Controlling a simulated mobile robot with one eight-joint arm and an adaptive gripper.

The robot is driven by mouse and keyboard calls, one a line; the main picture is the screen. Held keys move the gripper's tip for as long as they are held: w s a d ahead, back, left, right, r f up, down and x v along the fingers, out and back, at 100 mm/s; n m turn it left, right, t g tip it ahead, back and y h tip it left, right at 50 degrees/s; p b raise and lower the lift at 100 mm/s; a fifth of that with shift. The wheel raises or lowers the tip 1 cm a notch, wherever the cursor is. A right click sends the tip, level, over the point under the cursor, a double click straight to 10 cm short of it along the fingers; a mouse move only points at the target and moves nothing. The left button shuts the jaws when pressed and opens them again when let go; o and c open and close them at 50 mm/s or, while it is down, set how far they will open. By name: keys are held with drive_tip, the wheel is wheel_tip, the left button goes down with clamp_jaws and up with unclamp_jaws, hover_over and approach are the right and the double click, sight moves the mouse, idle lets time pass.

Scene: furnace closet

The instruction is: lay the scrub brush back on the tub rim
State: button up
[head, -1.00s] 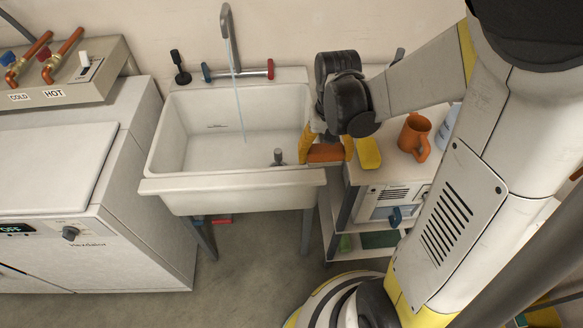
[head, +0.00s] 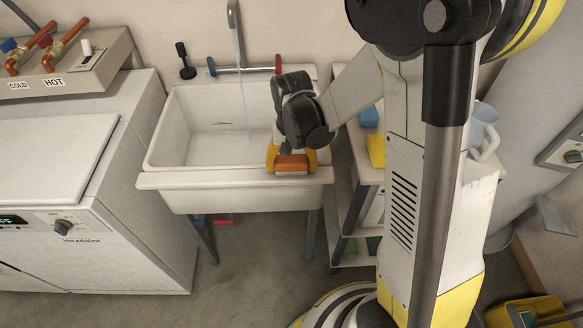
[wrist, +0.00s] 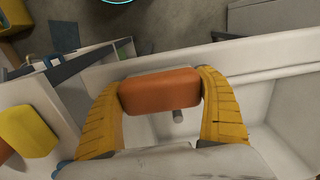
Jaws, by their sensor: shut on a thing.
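The scrub brush appears as an orange-brown block (head: 292,163) between the yellow fingers of my gripper (head: 291,160). In the wrist view the block (wrist: 160,92) is clamped between both fingers (wrist: 163,100). In the head view my gripper is over the front right corner of the white tub, at its front rim (head: 205,179). I cannot tell whether the brush touches the rim. The brush's underside is hidden. The tub rim also shows in the wrist view (wrist: 275,50).
Water runs from the faucet (head: 234,18) into the tub. A shelf unit right of the tub carries a yellow sponge (head: 376,149), a blue item (head: 369,117) and a pale blue mug (head: 483,131). A white washer (head: 70,185) stands at the left.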

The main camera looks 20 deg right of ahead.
sight(292, 160)
drive_tip(key=shift+f, duration=0.2)
drive_tip(key=o, duration=1.1)
drive_tip(key=shift+r, duration=0.1)
drive_tip(key=shift+r, duration=0.1)
wheel_tip(292, 160, up, 12)
drive_tip(key=p, duration=0.4)
drive_tip(key=shift+s+r+p, duration=0.1)
drive_tip(key=shift+r+p, duration=0.05)
drive_tip(key=shift+p, duration=0.15)
drive_tip(key=s+r+n+t, duration=0.3)
drive_tip(key=s+r+t, duration=0.4)
drive_tip(key=s+r, duration=0.3)
drive_tip(key=shift+s+r+n, duration=0.25)
drive_tip(key=shift+s+n, duration=0.05)
drive_tip(key=shift+s, duration=1)
